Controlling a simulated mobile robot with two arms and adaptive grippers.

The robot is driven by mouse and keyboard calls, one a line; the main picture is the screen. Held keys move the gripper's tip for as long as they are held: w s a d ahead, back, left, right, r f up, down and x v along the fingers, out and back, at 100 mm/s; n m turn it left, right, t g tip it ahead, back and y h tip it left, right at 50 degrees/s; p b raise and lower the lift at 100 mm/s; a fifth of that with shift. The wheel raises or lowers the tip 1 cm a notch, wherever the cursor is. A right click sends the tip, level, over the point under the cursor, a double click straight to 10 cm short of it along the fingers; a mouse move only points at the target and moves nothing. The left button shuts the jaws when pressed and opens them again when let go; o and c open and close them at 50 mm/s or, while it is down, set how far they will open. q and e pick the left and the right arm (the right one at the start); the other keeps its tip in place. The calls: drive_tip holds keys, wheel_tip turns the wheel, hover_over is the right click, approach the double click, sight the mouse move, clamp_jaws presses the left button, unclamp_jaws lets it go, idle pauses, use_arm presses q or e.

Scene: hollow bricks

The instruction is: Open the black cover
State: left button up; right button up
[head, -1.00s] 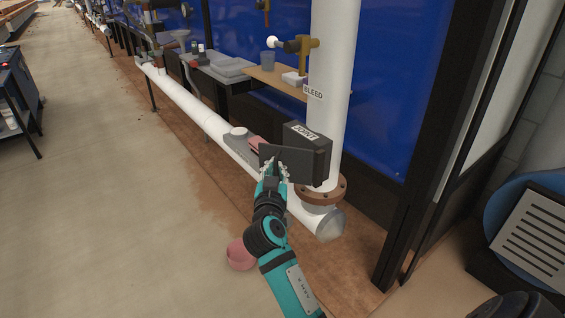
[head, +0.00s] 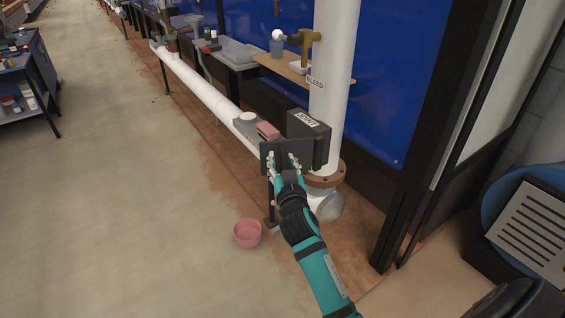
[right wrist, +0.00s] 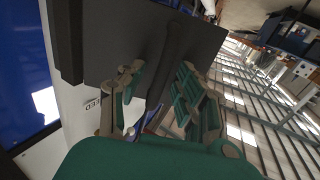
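The black cover (head: 302,146) is a flat dark plate standing out to the left from the front of the black box (head: 316,131) labelled "JOINT", with a gap between them at the left. My right gripper (head: 283,162) is at the near face of the cover, with its two fingers apart. In the right wrist view, the cover (right wrist: 122,35) fills the upper middle. A dark ridge on the cover runs between the spread green fingers of my gripper (right wrist: 160,88); I cannot tell whether they touch it. My left gripper is not in view.
A white vertical pipe (head: 334,70) labelled "BLEED" stands behind the box. A white low pipe (head: 205,95) runs to the back left, with a pink block (head: 268,130) near the box. A pink bowl (head: 247,233) is on the floor. Open floor lies to the left.

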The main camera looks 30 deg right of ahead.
drive_tip(key=v, duration=1.2)
